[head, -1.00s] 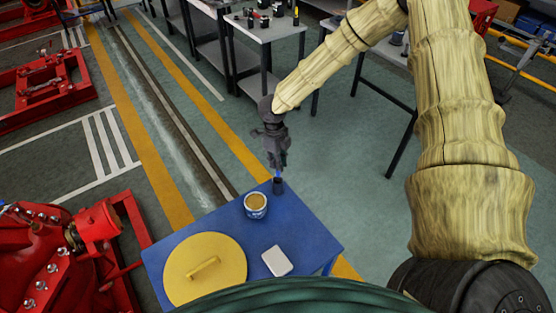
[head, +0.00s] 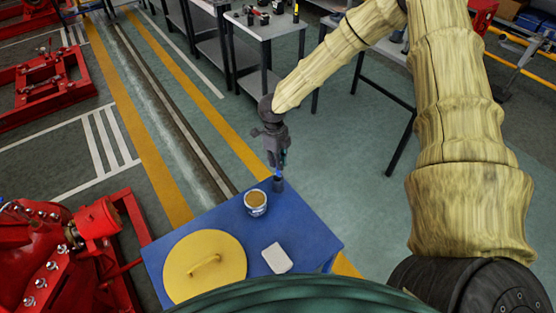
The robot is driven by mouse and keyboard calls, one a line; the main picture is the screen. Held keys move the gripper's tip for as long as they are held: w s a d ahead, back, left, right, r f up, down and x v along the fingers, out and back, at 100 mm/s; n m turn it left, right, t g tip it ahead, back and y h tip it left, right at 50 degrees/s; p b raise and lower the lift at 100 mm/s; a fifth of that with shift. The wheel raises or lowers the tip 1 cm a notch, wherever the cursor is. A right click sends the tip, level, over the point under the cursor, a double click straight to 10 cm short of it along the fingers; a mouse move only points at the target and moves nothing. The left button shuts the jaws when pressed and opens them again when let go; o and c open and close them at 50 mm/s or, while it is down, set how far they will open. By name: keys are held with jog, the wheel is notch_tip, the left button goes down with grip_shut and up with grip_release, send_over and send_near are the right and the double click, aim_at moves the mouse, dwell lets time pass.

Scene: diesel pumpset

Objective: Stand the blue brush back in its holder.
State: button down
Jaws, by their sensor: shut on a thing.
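My gripper (head: 277,160) is above the far corner of the blue table, shut on the blue brush (head: 278,172). Only a small blue part of the brush shows below the fingers. The dark holder (head: 278,184), a small cup, stands on the table directly beneath it. The brush's lower end is at or just above the holder's mouth; I cannot tell whether it is inside.
On the blue table (head: 305,232) are a tin with a tan top (head: 255,202) close left of the holder, a yellow round lid with a handle (head: 205,268), and a white block (head: 277,258). A grey workbench (head: 265,28) stands behind. The table's right part is clear.

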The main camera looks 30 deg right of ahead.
jog(key=shift+f+b, duration=0.45)
jog(key=shift+f, duration=0.55)
dwell(0.4)
jog(key=c, duration=1.4)
grip_release()
jog(key=shift+r, duration=0.2)
jog(key=shift+r+p, duration=3.35)
jog(key=shift+r, duration=1)
